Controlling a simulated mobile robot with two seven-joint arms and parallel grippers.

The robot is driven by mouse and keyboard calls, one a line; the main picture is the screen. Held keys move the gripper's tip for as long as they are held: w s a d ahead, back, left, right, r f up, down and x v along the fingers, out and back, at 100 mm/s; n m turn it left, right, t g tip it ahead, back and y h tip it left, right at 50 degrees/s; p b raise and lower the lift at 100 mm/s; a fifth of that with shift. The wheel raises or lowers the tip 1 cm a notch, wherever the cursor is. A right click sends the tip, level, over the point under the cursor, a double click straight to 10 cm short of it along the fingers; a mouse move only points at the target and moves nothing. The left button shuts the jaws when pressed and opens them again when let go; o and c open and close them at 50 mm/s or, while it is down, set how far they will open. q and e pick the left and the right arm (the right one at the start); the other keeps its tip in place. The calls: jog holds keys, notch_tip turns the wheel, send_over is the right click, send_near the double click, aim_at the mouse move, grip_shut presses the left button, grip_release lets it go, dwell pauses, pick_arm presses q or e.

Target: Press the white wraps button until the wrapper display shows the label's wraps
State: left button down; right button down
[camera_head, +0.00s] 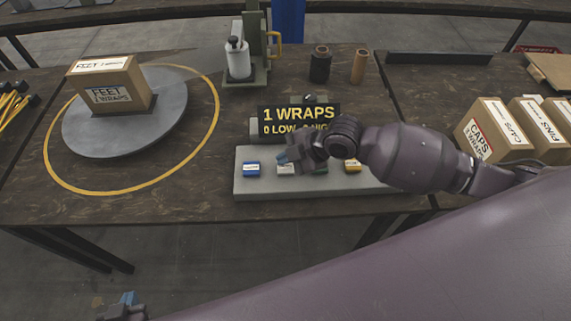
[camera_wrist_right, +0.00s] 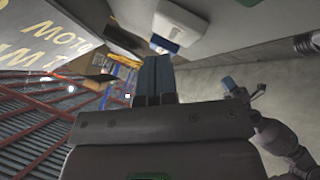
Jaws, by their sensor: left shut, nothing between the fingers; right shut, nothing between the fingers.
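The wrapper display (camera_head: 298,119) reads "1 WRAPS" with "0 LOW" below it. In front of it a grey panel (camera_head: 300,188) carries a row of buttons: blue (camera_head: 251,169), white (camera_head: 286,169), one mostly hidden behind my gripper, and yellow (camera_head: 352,166). My right gripper (camera_head: 283,158) is shut and empty just above the white button; I cannot tell whether it touches. My left gripper (camera_head: 125,300) is shut, low at the bottom left.
A cardboard box (camera_head: 108,85) labelled "FEET" and wraps stands on the round turntable (camera_head: 125,138); its wraps number is hard to read. Cartons (camera_head: 495,130) stand at the right.

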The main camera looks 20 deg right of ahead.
aim_at(286, 168)
jog(key=shift+f, duration=0.1)
dwell(0.7)
pick_arm(q)
jog(key=shift+f, duration=0.25)
pick_arm(e)
jog(key=shift+f, duration=0.3)
